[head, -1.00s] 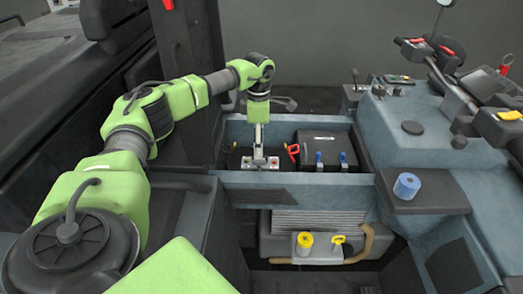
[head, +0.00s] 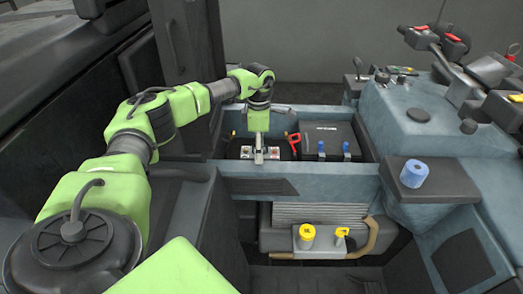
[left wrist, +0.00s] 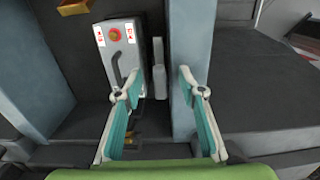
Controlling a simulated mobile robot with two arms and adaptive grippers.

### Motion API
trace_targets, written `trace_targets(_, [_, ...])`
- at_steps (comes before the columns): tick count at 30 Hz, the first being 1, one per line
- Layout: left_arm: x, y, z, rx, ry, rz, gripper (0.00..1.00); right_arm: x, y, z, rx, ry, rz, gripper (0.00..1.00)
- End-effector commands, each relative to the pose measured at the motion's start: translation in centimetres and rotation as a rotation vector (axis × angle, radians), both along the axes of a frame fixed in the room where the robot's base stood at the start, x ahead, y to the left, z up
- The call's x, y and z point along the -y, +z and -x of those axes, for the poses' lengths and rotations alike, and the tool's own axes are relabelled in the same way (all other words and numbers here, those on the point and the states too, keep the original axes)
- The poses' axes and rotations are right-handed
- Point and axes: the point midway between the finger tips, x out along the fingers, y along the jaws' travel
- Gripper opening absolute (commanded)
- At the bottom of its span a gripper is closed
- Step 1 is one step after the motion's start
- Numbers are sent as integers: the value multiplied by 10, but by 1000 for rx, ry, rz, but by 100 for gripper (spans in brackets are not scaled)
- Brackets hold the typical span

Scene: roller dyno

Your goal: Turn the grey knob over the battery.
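My left gripper (head: 259,158) points down into the blue-grey compartment in the head view. A grey box (left wrist: 127,85) lies beyond the left finger, with a red round part, two red-and-white labels and a dark curved handle. Its labels (head: 245,152) show beside the gripper in the head view. A black battery-like box (head: 330,138) with two blue clips stands to the right. I cannot make out a grey knob for certain. My right gripper is not in view.
The compartment's front wall (head: 330,184) runs in front of the gripper. A red handle (head: 294,142) sits close to its right. A blue roll (head: 414,173) stands on a dark ledge at the right. Yellow caps (head: 307,232) are below.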

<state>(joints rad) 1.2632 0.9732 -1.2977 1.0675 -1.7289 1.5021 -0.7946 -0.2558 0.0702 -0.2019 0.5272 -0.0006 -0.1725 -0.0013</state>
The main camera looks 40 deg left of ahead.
Motion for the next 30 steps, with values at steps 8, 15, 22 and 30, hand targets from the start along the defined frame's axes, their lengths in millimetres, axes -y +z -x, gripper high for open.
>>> trace_targets(8, [0, 0, 0, 0, 1, 0, 0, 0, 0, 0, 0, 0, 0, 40])
trace_targets(15, [1, 4, 1, -4, 220, 1, 0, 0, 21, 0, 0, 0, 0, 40])
trace_targets(22, [0, 2, 1, -3, 470, 0, 0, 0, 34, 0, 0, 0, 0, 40])
trace_targets(30, [0, -1, 1, -2, 503, -1, 0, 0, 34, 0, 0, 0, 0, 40])
